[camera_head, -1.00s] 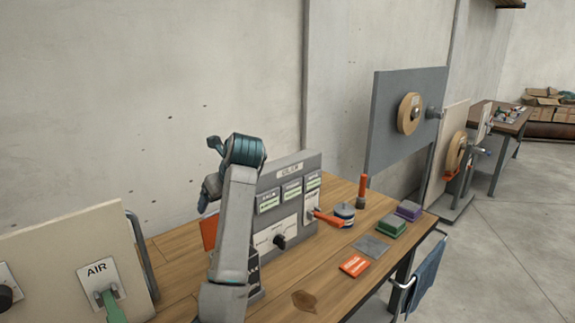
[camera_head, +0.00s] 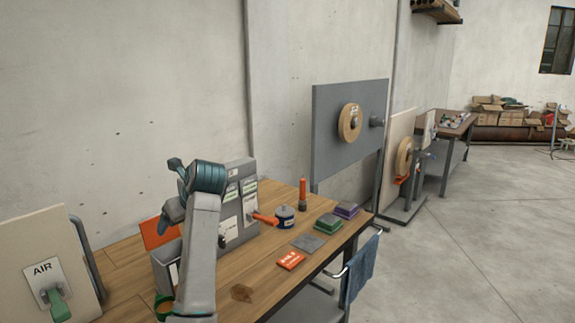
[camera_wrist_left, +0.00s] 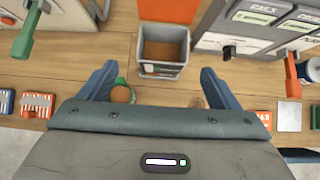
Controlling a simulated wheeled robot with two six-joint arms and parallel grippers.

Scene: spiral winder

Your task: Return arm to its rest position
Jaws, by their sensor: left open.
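My left arm rises from the bottom of the head view, with its gripper (camera_head: 172,190) up and to the left, in front of the grey control panel (camera_head: 238,200). In the left wrist view the two blue fingers (camera_wrist_left: 155,85) stand wide apart with nothing held between them. My right gripper is in neither view.
The wooden bench (camera_head: 122,262) carries a blue-and-white round tin (camera_head: 285,217), an orange-handled tool (camera_head: 302,193), green (camera_head: 328,224) and purple boxes (camera_head: 346,210), and an orange card (camera_head: 290,260). An AIR lever board (camera_head: 42,270) stands left. Open floor (camera_head: 480,240) lies right.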

